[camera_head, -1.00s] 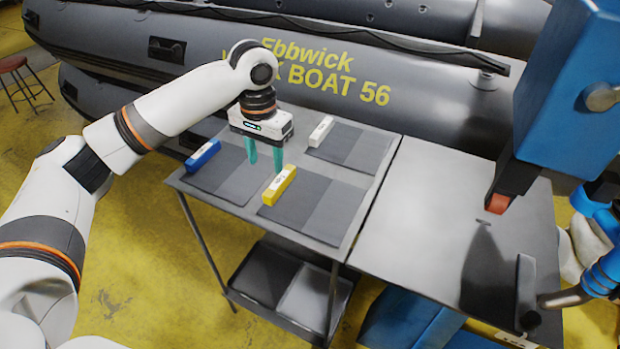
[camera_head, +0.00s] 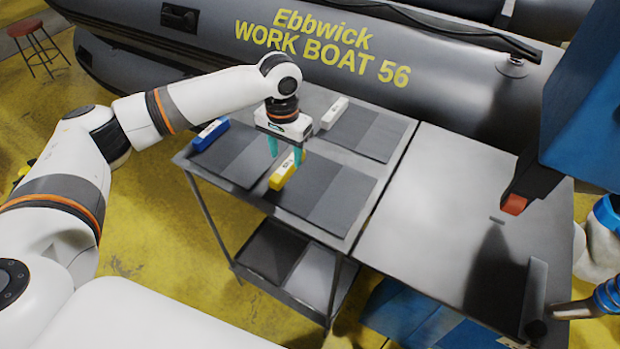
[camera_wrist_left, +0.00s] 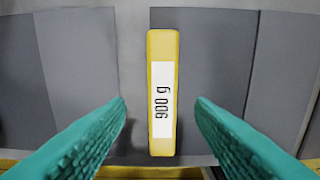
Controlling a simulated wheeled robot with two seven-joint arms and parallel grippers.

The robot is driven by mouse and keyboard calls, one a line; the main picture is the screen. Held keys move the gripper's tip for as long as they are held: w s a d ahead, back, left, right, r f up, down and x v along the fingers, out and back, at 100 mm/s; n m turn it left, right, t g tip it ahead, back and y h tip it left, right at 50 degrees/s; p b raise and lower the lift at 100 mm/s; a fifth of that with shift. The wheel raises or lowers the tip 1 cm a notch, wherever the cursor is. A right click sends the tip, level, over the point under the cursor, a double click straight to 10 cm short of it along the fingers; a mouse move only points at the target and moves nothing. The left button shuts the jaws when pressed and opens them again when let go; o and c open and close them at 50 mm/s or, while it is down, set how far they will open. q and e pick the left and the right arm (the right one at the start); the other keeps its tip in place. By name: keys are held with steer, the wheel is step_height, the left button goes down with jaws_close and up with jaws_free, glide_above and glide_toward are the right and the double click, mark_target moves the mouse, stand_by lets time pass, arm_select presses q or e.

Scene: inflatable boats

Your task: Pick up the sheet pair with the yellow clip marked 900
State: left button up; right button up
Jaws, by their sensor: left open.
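The yellow clip (camera_head: 282,172) lies on the left edge of a sheet pair (camera_head: 325,190) in two greys, at the front of the trolley top. In the left wrist view the yellow clip (camera_wrist_left: 162,135) carries a white label that reads "900 g". My left gripper (camera_head: 287,153) is open and points down over the yellow clip. In the left wrist view its two teal fingers (camera_wrist_left: 160,110) are on either side of the clip, apart from it. The gap in height between fingertips and clip is hard to tell. My right gripper is not in view.
A blue clip (camera_head: 210,134) on another sheet pair (camera_head: 235,158) is at the left. A white clip (camera_head: 334,113) with a third pair (camera_head: 367,132) is at the back. The inflatable boat (camera_head: 430,90) stands behind.

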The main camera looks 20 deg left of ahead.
mark_target(288, 164)
arm_select(q)
step_height(288, 164, down, 3)
steer(key=shift+d+f, duration=0.1)
steer(key=shift+f, duration=0.05)
steer(key=shift+c, duration=0.2)
